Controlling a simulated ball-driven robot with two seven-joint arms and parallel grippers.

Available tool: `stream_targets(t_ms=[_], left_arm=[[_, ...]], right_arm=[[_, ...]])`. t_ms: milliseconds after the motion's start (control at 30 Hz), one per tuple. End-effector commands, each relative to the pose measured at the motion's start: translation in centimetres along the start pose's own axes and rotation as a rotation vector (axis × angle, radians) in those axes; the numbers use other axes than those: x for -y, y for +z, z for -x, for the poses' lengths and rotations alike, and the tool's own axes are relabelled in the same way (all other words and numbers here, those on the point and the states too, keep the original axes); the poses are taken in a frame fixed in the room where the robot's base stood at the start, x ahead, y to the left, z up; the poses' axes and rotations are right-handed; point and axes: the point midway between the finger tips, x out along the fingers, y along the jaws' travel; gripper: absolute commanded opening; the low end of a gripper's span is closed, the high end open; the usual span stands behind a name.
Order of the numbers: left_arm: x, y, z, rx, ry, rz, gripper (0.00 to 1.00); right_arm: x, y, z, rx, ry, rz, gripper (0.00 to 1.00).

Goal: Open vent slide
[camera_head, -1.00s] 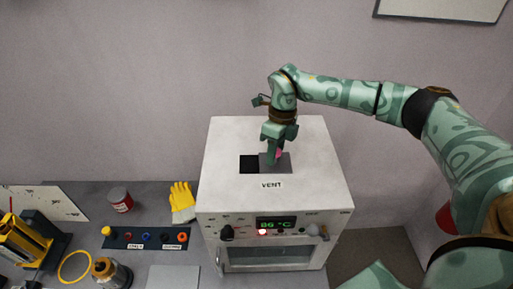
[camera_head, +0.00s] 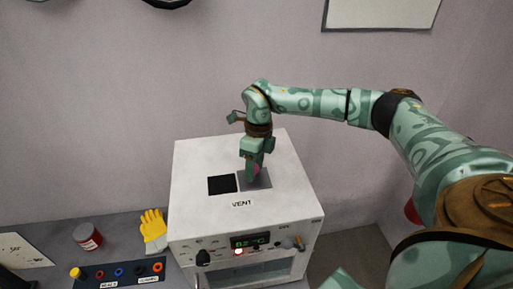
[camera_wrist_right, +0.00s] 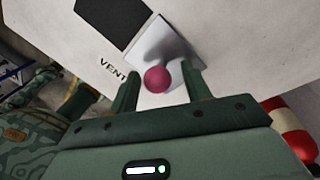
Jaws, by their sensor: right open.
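The vent slide is a grey plate (camera_head: 262,181) on top of the white oven (camera_head: 200,160), behind the VENT label (camera_head: 242,203). The black vent opening (camera_head: 222,185) lies uncovered to its left. In the right wrist view, the plate (camera_wrist_right: 158,43) carries a round pink knob (camera_wrist_right: 157,80), and part of the opening (camera_wrist_right: 115,15) shows. My right gripper (camera_head: 254,176) is over the plate. In the right wrist view its open fingers (camera_wrist_right: 160,88) stand on either side of the knob, with visible gaps. My left gripper is out of view.
The oven front has a green display (camera_head: 250,240) reading about 82 °C, a black dial (camera_head: 203,258) and small controls. A yellow glove (camera_head: 152,230), a red-labelled jar (camera_head: 88,237) and a panel with coloured rings (camera_head: 118,272) are on the left bench. A wall stands behind.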

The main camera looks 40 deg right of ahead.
Motion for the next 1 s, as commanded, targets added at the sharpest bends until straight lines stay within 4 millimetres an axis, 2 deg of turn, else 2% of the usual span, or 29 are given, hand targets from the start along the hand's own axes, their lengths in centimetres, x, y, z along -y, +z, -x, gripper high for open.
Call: stream_targets(t_ms=[167, 400, 600, 767, 1000], left_arm=[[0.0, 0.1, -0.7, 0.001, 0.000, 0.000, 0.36], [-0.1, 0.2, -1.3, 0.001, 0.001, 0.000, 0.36], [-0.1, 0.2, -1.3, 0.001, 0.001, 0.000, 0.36], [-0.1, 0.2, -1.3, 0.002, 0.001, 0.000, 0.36], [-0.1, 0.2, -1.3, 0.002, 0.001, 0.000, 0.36]], right_arm=[[0.1, 0.0, 3.6, 0.006, -0.003, 0.000, 0.48], [0.2, -0.1, 10.3, 0.007, -0.003, -0.001, 0.48], [0.2, -0.2, 14.2, 0.005, -0.002, -0.002, 0.48], [0.2, -0.3, 15.5, 0.003, -0.001, -0.002, 0.48], [0.2, -0.3, 15.6, 0.002, 0.000, -0.002, 0.48]])
